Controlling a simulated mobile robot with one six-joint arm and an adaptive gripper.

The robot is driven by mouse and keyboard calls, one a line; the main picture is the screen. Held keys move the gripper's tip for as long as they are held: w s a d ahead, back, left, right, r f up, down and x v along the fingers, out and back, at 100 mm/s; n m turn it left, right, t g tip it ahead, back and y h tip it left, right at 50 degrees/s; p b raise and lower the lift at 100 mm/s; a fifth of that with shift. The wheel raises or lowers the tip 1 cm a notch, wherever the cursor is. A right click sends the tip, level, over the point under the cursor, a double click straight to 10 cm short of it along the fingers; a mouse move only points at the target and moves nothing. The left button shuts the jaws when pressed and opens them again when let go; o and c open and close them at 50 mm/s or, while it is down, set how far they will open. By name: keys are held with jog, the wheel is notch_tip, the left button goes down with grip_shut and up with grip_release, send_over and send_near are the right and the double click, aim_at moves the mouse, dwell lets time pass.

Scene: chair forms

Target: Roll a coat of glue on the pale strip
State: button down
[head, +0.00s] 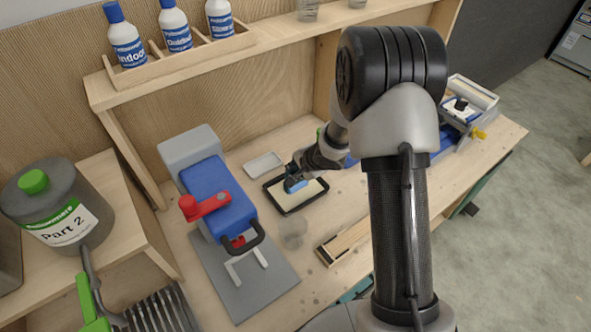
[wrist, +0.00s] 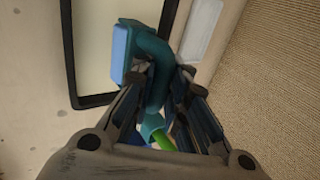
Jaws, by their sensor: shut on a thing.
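My gripper (head: 291,178) is shut on a teal-handled roller (wrist: 155,55), which also shows in the head view as a small blue piece (head: 297,186). Its light blue roller head (wrist: 119,55) is over the black-rimmed tray (head: 269,187) with a cream layer inside. I cannot tell whether the head touches that layer. In the wrist view the tray's black rim (wrist: 68,60) is at upper left. A long wooden piece with a pale strip (head: 345,238) lies on the bench right of and in front of the tray; its surface detail is too small to tell.
A blue and grey machine with a red lever (head: 208,205) stands left of the tray. A small pale dish (head: 263,165) lies behind the tray. A clear glass (head: 293,233) stands in front of it. A labelled pot (head: 62,222) is far left; bottles (head: 178,30) stand on the shelf above.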

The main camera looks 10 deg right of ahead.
jog(key=shift+f, duration=0.45)
dwell(0.6)
jog(key=shift+s+f, duration=0.1)
dwell(2.1)
notch_tip(320, 180, up, 7)
jog(key=p, duration=0.9)
jog(key=shift+p, duration=0.4)
dwell(0.4)
